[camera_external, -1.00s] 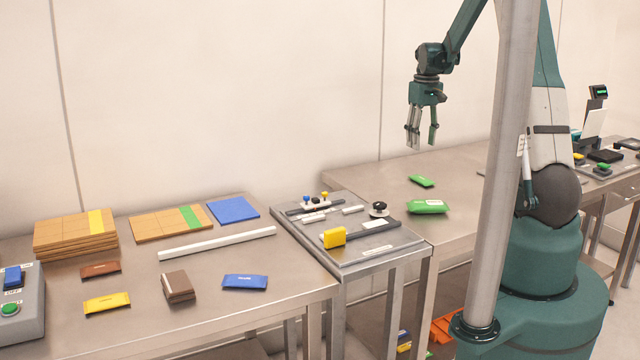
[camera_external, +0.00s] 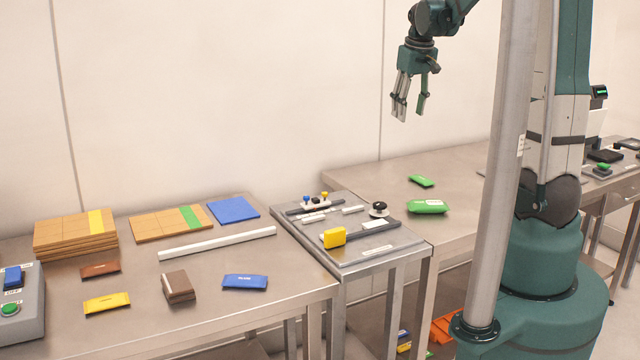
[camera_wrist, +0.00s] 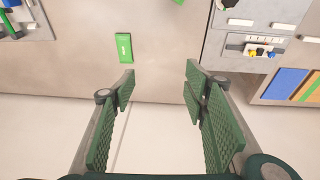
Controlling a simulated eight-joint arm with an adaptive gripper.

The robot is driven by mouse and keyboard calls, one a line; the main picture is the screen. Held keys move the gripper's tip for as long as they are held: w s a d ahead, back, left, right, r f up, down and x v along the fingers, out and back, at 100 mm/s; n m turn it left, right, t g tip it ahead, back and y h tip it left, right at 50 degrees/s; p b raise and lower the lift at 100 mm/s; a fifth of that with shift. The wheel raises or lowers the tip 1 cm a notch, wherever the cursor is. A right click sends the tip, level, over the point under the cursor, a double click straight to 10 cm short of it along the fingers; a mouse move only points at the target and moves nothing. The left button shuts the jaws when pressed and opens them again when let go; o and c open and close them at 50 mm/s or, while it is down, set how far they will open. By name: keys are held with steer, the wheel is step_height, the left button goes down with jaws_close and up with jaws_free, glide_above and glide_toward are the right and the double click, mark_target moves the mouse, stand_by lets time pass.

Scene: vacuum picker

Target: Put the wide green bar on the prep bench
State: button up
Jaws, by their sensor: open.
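Two green bars lie on the right-hand bench. A thicker, bulkier green bar (camera_external: 427,207) lies nearer the front. A smaller, flatter green bar (camera_external: 421,181) lies nearer the wall. Which one is the wide bar is not certain. In the wrist view a flat green bar (camera_wrist: 124,47) lies left of centre, beyond the fingers, and a sliver of green (camera_wrist: 178,1) shows at the top edge. My gripper (camera_external: 410,114) is open and empty, pointing down high above the right-hand bench (camera_external: 365,178). Its spread fingers frame the wrist view (camera_wrist: 160,80).
The left bench (camera_external: 205,290) holds wooden boards (camera_external: 75,232), a blue square (camera_external: 233,210), a white strip (camera_external: 217,243) and several coloured packets. A metal stand with a yellow block (camera_external: 334,237) and a black knob (camera_external: 378,209) separates the benches. A grey post (camera_external: 499,180) stands in front of my arm.

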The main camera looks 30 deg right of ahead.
steer(key=s+a+r+t, duration=0.2)
steer(key=s+a, duration=0.7)
steer(key=s, duration=0.3)
steer(key=s+a+r+t, duration=0.2)
steer(key=s+a, duration=0.6)
steer(key=s, duration=0.4)
steer(key=shift+s+a+r+t+y, duration=0.25)
steer(key=shift+s+a+t+y, duration=0.05)
steer(key=shift+a+t, duration=0.1)
